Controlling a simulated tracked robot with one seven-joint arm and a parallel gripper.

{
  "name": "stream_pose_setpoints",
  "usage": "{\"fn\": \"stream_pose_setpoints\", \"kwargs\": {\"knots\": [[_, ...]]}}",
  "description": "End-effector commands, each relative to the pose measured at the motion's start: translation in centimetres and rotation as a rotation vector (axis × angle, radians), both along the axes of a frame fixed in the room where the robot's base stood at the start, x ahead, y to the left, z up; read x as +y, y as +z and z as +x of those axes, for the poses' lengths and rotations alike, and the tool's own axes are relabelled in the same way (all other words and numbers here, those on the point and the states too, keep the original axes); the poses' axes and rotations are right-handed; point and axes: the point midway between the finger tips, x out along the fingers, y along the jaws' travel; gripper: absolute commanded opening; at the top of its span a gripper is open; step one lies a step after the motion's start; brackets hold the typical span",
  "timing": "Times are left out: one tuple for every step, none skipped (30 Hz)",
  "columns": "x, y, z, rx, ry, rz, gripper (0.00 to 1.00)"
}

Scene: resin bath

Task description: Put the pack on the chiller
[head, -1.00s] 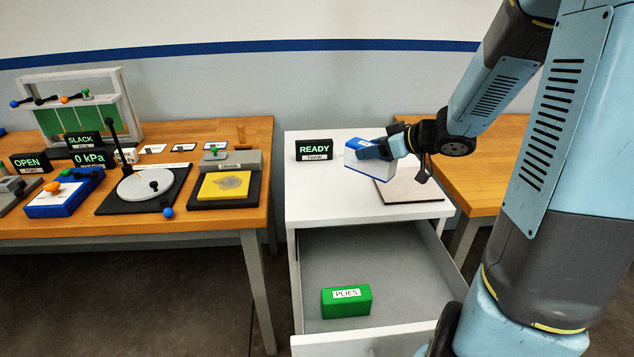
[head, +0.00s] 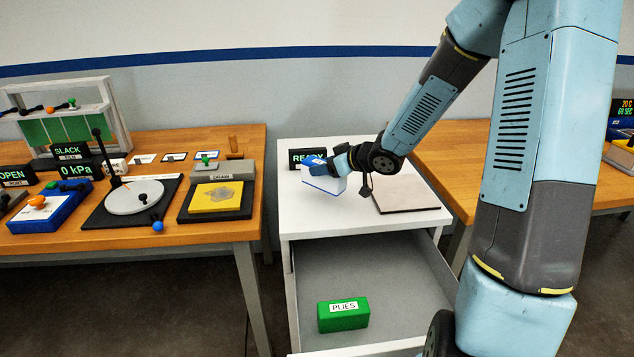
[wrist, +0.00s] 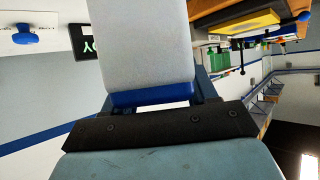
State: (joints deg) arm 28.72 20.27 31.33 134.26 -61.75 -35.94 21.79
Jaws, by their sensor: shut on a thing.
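My gripper (head: 338,165) is shut on a white pack with blue edges (head: 320,180), at the back left of the white cabinet's top. In the wrist view the pack (wrist: 145,45) fills the space between my fingers, its blue edge near the palm. The pack looks a little above the cabinet top, but I cannot tell the gap. It covers part of the READY display (head: 304,157). No thing in view is readably marked as the chiller, so I cannot tell which it is.
The white cabinet (head: 300,216) has a flat pale plate (head: 412,196) on its right. Its drawer stands open with a green PLIES box (head: 343,315) inside. A crowded wooden bench (head: 215,230) is left; another bench (head: 440,150) with a 20 C display (head: 625,105) is right.

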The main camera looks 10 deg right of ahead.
Motion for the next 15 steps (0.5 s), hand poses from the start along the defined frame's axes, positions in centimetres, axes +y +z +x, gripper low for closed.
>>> {"fn": "stream_pose_setpoints", "kwargs": {"knots": [[0.5,-0.7,0.3,0.003,0.003,0.001,0.17],[0.7,-1.0,0.5,0.003,0.002,0.002,0.17],[0.9,-1.4,0.7,0.002,0.001,0.001,0.17],[1.1,-1.6,0.8,0.001,0.001,0.001,0.17],[1.2,-1.7,1.0,0.001,0.002,0.001,0.17],[1.3,-2.0,1.1,0.001,0.002,0.001,0.17],[1.4,-2.1,1.1,0.000,0.001,0.000,0.17],[1.4,-2.2,1.2,0.000,0.000,0.000,0.17],[1.5,-2.3,1.3,0.000,0.000,0.000,0.17],[1.5,-2.4,1.3,-0.001,0.000,-0.001,0.17],[1.6,-2.5,1.4,0.000,0.001,0.000,0.17],[1.8,-2.8,1.5,0.001,0.002,0.000,0.17],[2.0,-3.1,1.6,0.002,0.001,0.001,0.17],[2.0,-3.5,1.6,0.003,0.001,0.000,0.17],[1.9,-4.0,1.6,0.003,0.001,0.001,0.17]]}}
